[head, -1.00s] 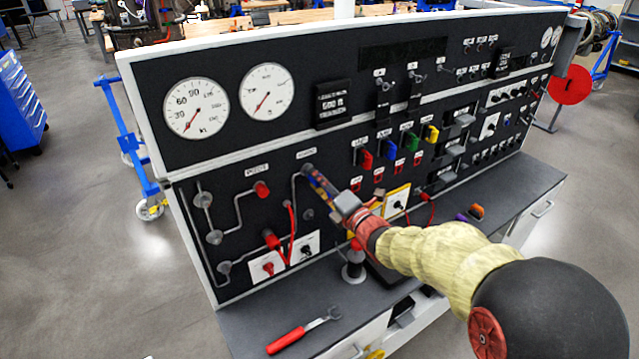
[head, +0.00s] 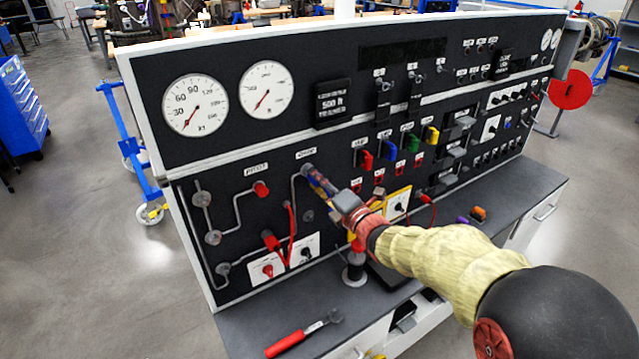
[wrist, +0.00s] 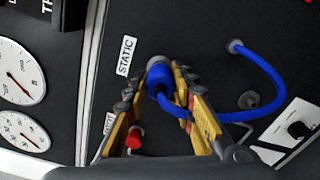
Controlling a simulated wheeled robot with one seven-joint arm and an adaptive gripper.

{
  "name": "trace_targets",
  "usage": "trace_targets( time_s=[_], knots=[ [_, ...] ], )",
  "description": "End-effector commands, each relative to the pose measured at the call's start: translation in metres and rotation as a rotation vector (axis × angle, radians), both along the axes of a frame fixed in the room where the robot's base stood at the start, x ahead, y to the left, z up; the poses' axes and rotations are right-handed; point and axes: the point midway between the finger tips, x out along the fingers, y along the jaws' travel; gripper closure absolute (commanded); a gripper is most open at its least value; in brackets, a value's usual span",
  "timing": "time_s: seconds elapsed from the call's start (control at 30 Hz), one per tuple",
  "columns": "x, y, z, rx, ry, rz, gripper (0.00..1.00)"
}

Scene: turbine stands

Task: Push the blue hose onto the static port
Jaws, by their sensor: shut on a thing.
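In the wrist view my gripper (wrist: 160,88) is shut on the end of the blue hose (wrist: 271,72). The hose's thick blue end is between the yellow fingers and meets the grey ring of the static port (wrist: 156,61), beside the STATIC label (wrist: 126,55). I cannot tell how deep it sits on the port. The hose loops right and up to a grey fitting (wrist: 235,46) on the black panel. In the head view my gripper (head: 319,184) is against the panel at the static port (head: 307,168), and the hose is mostly hidden behind it.
A red pitot port (head: 261,188) is left of the static port, with grey pipes and a red hose (head: 291,222) nearby. A red-handled wrench (head: 303,334) lies on the dark bench. Coloured levers (head: 389,148) stick out of the panel to the right.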

Motion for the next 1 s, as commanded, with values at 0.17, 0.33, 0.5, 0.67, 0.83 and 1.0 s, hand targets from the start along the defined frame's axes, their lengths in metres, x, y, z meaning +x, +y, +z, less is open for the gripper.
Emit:
trace_targets(
  time_s=[0.17,0.33,0.5,0.67,0.83,1.0],
  knots=[
    [0.0023,0.0019,0.0112,0.005,-0.017,0.001,1.00],
    [0.0022,0.0017,0.0112,0.005,-0.017,0.001,0.67],
    [0.0015,0.0011,0.0081,0.003,-0.012,0.001,0.57],
    [0.0012,0.0009,0.0060,0.002,-0.008,0.001,0.53],
    [0.0009,0.0008,0.0047,0.001,-0.007,0.000,0.51],
    [0.0009,0.0007,0.0043,0.002,-0.006,0.000,0.47]
  ],
)
